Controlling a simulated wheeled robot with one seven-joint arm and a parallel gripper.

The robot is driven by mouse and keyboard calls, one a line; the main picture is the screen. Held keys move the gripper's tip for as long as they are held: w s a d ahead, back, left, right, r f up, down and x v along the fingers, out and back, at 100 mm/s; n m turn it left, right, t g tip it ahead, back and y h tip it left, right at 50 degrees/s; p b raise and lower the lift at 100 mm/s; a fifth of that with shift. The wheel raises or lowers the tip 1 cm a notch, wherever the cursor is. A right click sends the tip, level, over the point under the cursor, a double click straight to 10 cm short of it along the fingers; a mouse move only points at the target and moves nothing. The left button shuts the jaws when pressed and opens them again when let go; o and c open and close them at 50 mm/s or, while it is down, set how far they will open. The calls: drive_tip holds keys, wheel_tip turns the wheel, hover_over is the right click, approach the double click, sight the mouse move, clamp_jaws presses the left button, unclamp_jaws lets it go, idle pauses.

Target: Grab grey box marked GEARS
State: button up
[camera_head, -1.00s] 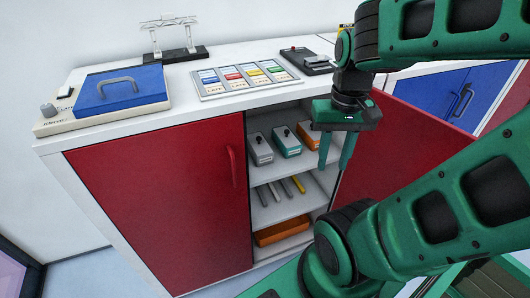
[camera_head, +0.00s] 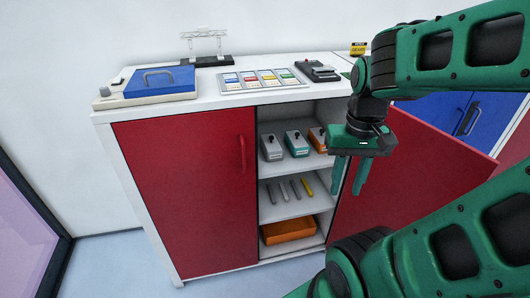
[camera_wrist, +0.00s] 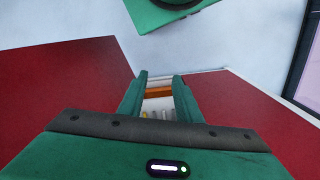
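A grey box (camera_head: 271,147) with a dark knob stands at the left of the upper shelf inside the open red cabinet; no GEARS lettering is readable on it. A teal box (camera_head: 297,143) and an orange box (camera_head: 318,139) stand to its right. My gripper (camera_head: 350,188) is in front of the open cabinet, to the right of these boxes, pointing down. Its green fingers are apart with nothing between them. In the wrist view, between the fingers (camera_wrist: 160,85), the cabinet shelves show, with an orange bin (camera_wrist: 158,91); the grey box cannot be made out there.
The left red door (camera_head: 190,195) is shut; the right red door (camera_head: 415,190) stands open beside my gripper. The middle shelf (camera_head: 290,208) holds several rods, and an orange bin (camera_head: 288,230) is below. The counter carries a blue-lidded case (camera_head: 150,82) and a panel of coloured labels (camera_head: 262,80).

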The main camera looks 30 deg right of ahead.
drive_tip(key=o, duration=0.7)
drive_tip(key=shift+s+r, duration=0.15)
drive_tip(key=shift+s, duration=0.2)
drive_tip(key=o, duration=0.5)
drive_tip(key=shift+w+d, duration=0.2)
drive_tip(key=shift+w, duration=0.1)
drive_tip(key=n+t+h, duration=0.3)
drive_tip(key=t, duration=0.9)
approach(271, 145)
drive_tip(key=shift+a+f, duration=0.1)
drive_tip(key=shift+f, duration=0.8)
drive_tip(key=shift+w+f+t+h, duration=0.3)
drive_tip(key=shift+w+t, duration=0.2)
drive_tip(key=shift+d+x, duration=0.2)
drive_tip(key=shift+x, duration=2.5)
drive_tip(key=shift+d+x, duration=0.2)
drive_tip(key=shift+x, duration=2.5)
